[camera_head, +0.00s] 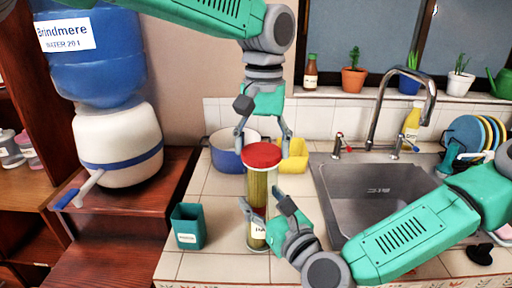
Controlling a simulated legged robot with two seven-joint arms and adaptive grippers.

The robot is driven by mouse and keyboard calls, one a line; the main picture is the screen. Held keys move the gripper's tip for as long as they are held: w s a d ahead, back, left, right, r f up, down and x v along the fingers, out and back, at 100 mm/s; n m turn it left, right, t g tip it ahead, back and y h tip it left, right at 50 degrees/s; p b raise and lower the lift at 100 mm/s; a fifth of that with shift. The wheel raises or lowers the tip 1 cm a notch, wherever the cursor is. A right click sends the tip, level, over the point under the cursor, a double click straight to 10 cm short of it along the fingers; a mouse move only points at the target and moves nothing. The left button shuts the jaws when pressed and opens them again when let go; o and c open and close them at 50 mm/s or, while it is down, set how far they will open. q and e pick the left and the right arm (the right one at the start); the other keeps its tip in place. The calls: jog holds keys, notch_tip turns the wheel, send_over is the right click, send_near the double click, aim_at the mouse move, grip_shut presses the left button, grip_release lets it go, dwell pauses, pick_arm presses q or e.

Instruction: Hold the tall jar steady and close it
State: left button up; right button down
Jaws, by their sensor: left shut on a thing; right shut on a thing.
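The tall jar (258,185) stands upright on the tiled counter, with yellowish contents and a label low on its front. A red lid (263,155) is at its mouth, level; I cannot tell whether it is fully seated or threaded. My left gripper (263,138) points down from above, its fingers shut on the lid from both sides. My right gripper (264,206) comes from the lower right, shut around the middle of the jar, with one finger at each side. Part of the jar's lower right is hidden behind this gripper.
A green container (188,227) stands left of the jar. A blue pot (226,159) and a yellow container (293,158) stand behind it. The sink (350,214) lies to the right under the faucet (381,105). A water dispenser (117,147) stands at the left. The counter's front left is clear.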

pick_arm(q)
jog(key=m, duration=0.2)
jog(key=d+m, duration=0.1)
jog(key=m, duration=0.1)
jog(key=shift+w+d+m, duration=0.15)
jog(key=shift+w+m, duration=0.05)
jog(key=shift+m, duration=0.2)
pick_arm(e)
jog(key=shift+s, duration=0.35)
pick_arm(q)
jog(key=m, duration=0.4)
jog(key=shift+s+d+f+m, duration=0.1)
jog(key=shift+s+d+m, duration=0.05)
jog(key=shift+d+m, duration=0.2)
pick_arm(e)
jog(key=shift+a, duration=0.2)
pick_arm(q)
jog(key=m, duration=0.3)
jog(key=s+m, duration=0.1)
jog(key=m, duration=0.3)
pick_arm(e)
jog(key=shift+a, duration=0.25)
pick_arm(q)
jog(key=m, duration=0.5)
jog(key=shift+s+d, duration=0.15)
jog(key=shift+s, duration=0.25)
jog(key=shift+c, duration=0.3)
